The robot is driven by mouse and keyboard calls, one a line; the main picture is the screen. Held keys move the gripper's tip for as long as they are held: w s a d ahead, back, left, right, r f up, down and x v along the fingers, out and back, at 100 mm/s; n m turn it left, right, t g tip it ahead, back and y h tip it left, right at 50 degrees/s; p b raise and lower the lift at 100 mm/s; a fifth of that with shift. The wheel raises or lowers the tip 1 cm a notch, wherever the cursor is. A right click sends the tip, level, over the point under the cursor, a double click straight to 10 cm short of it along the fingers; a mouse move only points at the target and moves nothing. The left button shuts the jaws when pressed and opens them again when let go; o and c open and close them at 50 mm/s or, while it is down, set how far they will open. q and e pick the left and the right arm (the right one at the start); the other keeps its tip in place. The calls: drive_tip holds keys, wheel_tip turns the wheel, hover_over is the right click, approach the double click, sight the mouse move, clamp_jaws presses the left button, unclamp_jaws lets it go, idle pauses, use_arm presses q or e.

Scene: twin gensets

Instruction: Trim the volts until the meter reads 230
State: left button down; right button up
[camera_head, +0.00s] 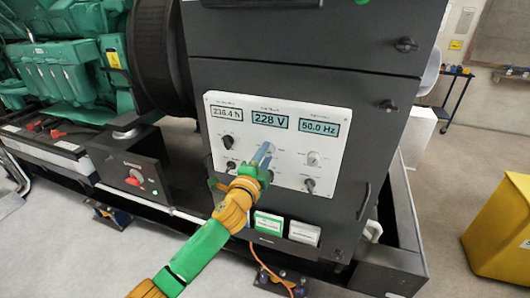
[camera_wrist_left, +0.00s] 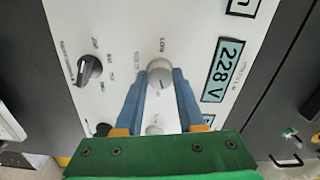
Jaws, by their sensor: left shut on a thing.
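The white control panel (camera_head: 235,162) is on the dark cabinet, and its middle meter (camera_head: 270,119) reads 228 V. The same meter (camera_wrist_left: 222,70) shows sideways in the left wrist view. My left gripper (camera_head: 264,150) reaches the panel below that meter. In the left wrist view its blue fingers (camera_wrist_left: 160,80) are shut on a round silver knob (camera_wrist_left: 159,72), one on each side. That knob is mostly hidden by the fingers in the head view. The small label beside it is too blurred to read. My right gripper is in neither view.
Other displays read about 236.4 (camera_head: 226,114) and 50.0 Hz (camera_head: 319,127). Nearby on the panel are a black knob (camera_head: 227,142), a silver knob (camera_head: 314,158) and a lower dark knob (camera_head: 309,185). A green engine (camera_head: 60,75) stands left, a yellow box (camera_head: 497,235) right.

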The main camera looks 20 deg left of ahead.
use_arm(q)
drive_tip(key=shift+f+m, duration=0.1)
drive_tip(key=shift+m, duration=0.9)
drive_tip(key=c, duration=0.5)
unclamp_jaws()
drive_tip(key=shift+d+p, duration=0.1)
drive_tip(key=shift+p, duration=0.2)
drive_tip(key=shift+s, duration=0.1)
drive_tip(key=s, duration=0.7)
drive_tip(key=shift+b, duration=0.4)
